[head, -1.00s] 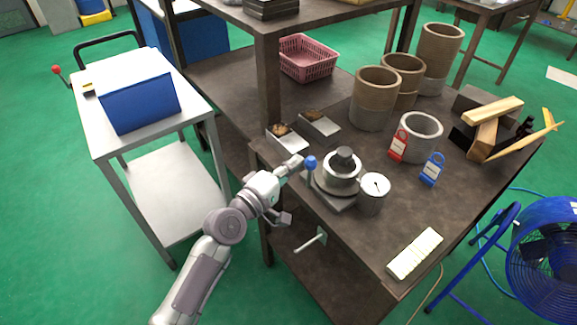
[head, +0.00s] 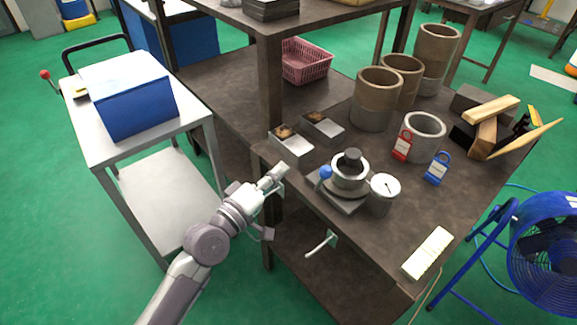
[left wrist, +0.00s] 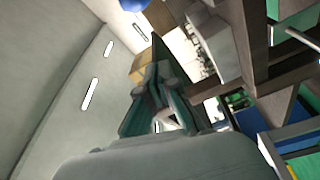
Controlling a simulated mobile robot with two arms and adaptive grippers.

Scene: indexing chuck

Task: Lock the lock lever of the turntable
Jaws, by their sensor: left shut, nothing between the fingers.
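The turntable (head: 348,186) is a round grey metal chuck on a square plate near the front left edge of the dark table. Its lock lever has a blue ball knob (head: 325,172) on the left side of the chuck; its stem is mostly hidden. My left gripper (head: 281,171) is shut and empty, left of the knob with a clear gap, by the table's edge. In the left wrist view a blue shape (left wrist: 133,4) is cut off at the top edge; I cannot tell if it is the knob. My right gripper is not in view.
A white cart (head: 85,120) with a blue box stands left.

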